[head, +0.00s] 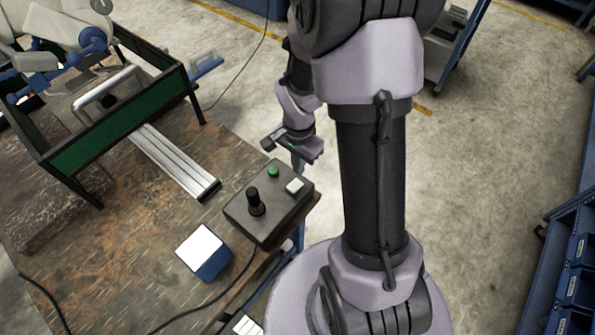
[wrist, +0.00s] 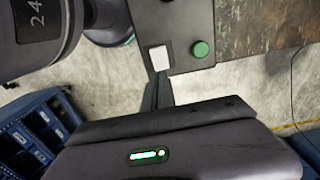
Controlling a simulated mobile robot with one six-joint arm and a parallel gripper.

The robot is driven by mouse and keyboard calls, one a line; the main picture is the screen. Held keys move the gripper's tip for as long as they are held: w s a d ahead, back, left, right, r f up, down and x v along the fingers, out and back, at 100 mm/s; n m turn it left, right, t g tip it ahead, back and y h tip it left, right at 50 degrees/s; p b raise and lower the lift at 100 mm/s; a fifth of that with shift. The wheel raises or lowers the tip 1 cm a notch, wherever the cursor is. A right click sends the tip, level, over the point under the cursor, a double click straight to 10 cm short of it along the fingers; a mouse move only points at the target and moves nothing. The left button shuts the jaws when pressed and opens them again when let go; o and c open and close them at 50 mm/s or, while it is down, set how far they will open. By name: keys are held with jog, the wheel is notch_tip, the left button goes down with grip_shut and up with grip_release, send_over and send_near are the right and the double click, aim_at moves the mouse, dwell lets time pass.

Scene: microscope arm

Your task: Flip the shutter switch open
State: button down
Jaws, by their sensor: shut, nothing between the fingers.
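A dark control box (head: 270,212) lies at the table's right edge. It carries a black joystick (head: 255,203), a green round button (head: 273,171) and a white switch (head: 294,186). The wrist view shows the white switch (wrist: 159,58) beside the green button (wrist: 201,49). My gripper (head: 298,168) is shut and empty, pointing down by the box's far right edge, close to the white switch. In the wrist view its fingertips (wrist: 161,76) end just below the switch; I cannot tell whether they touch it. The switch's tilt is too small to read.
A blue box with a white top (head: 205,251) stands left of the control box. A metal rail (head: 175,161) and a green-panelled frame (head: 115,122) stand farther back on the worn table (head: 100,255). Cables run over the table. Floor lies open beyond the table's right edge.

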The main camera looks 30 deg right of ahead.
notch_tip(320, 180, up, 8)
jog(key=d+p, duration=0.1)
jog(key=p, duration=0.1)
jog(key=shift+w+d, duration=0.25)
jog(key=shift+w, duration=0.1)
jog(key=s+a+r+n+t+y+b, duration=0.1)
jog(key=s+a+r+n+t+b, duration=0.2)
jog(key=s+a+r+n+b, duration=0.1)
jog(key=s+a+r+n+t+y+b, duration=0.1)
jog(key=s+a+r+n+t+b, duration=0.1)
jog(key=s+a+r+n+b, duration=0.3)
jog(key=s+a+b, duration=0.1)
jog(key=s+a, duration=0.2)
jog(key=a, duration=0.3)
jog(key=shift+s+a+n+t, duration=0.15)
jog(key=shift+a+n+t, duration=0.15)
jog(key=shift+t, duration=0.1)
